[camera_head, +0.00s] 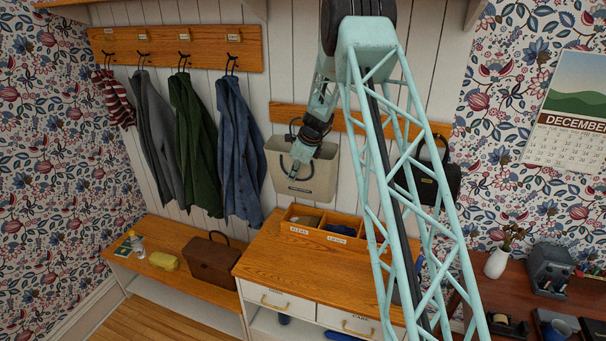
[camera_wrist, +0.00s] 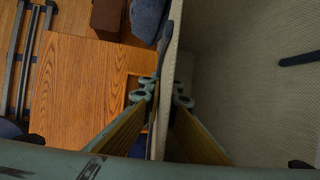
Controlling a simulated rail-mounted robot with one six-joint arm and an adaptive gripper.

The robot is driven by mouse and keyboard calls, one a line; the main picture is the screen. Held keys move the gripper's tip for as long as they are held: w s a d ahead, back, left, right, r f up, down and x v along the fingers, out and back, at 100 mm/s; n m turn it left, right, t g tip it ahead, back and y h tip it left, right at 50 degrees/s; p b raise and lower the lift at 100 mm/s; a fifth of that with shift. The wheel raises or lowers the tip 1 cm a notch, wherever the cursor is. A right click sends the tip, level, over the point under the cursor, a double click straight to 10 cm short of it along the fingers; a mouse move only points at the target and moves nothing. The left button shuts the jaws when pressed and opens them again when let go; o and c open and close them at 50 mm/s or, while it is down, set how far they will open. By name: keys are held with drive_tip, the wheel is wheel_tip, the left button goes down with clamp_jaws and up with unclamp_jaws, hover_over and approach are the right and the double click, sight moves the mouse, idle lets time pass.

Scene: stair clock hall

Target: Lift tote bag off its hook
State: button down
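The cream tote bag (camera_head: 315,181) with dark handles hangs on the wall below a wooden rail, under the coats' level. My gripper (camera_head: 294,171) reaches down over its front rim. In the wrist view, the bag's near panel (camera_wrist: 174,45) runs edge-on between my two fingers (camera_wrist: 166,95). One finger is outside by a dark handle strap, the other inside the bag's opening. Both fingertips appear pressed to the panel. The hook behind the bag is mostly hidden by my arm and the handles.
A wooden cabinet (camera_head: 280,261) with a divided tray (camera_head: 324,235) stands below the bag. A black handbag (camera_head: 447,180) hangs right, partly behind my arm. Several coats (camera_head: 240,150) hang left. A bench (camera_head: 185,277) holds a brown bag (camera_head: 212,262).

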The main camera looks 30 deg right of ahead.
sight(292, 161)
drive_tip(key=shift+r, duration=0.2)
idle(0.3)
drive_tip(key=shift+s+a+r, duration=0.1)
drive_tip(key=shift+r, duration=0.05)
wheel_tip(292, 161, up, 6)
drive_tip(key=shift+r+b, duration=0.25)
drive_tip(key=shift+b, duration=0.15)
drive_tip(key=s+a+b, duration=0.3)
drive_tip(key=s+a, duration=1)
drive_tip(key=a, duration=0.1)
drive_tip(key=shift+s, duration=0.35)
drive_tip(key=shift+f, duration=0.1)
idle(0.6)
